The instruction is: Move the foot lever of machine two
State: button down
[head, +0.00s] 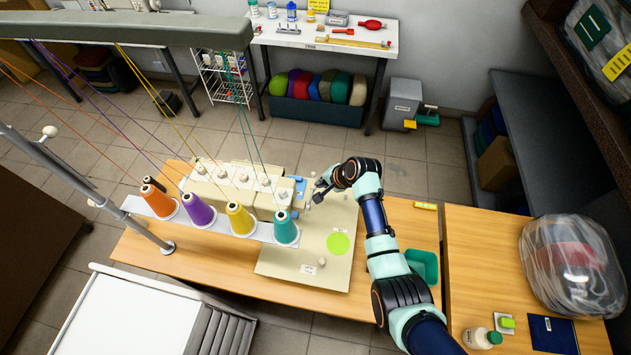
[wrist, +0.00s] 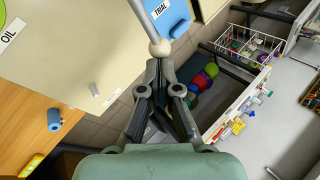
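A sewing machine (head: 245,183) with a cream body stands on a pale bed plate (head: 310,275) on the wooden table. A metal rod lever with a pale ball knob (wrist: 159,48) shows in the wrist view, next to a blue plate marked TRIAL (wrist: 171,14). My gripper (head: 316,194) is at the machine's right end, beside blue parts (head: 300,190). In the wrist view, its fingertips (wrist: 160,66) are close together, right at the knob. I cannot tell whether they touch it. The lever is not clear in the head view.
Thread cones, including a teal cone (head: 286,229), stand in front of the machine, with threads running up to an overhead bar (head: 130,30). A green bin (head: 424,266) lies right of my arm. A bagged comforter (head: 575,265) rests on the right table.

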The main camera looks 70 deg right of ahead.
jog(key=s+r+p, duration=0.2)
jog(key=s+r, duration=0.2)
jog(key=r, duration=0.2)
jog(key=s+d+r+p, duration=0.1)
jog(key=s+r+p, duration=0.2)
jog(key=r, duration=0.3)
jog(key=shift+s+r, duration=0.15)
jog(key=shift+s, duration=0.2)
dwell(0.4)
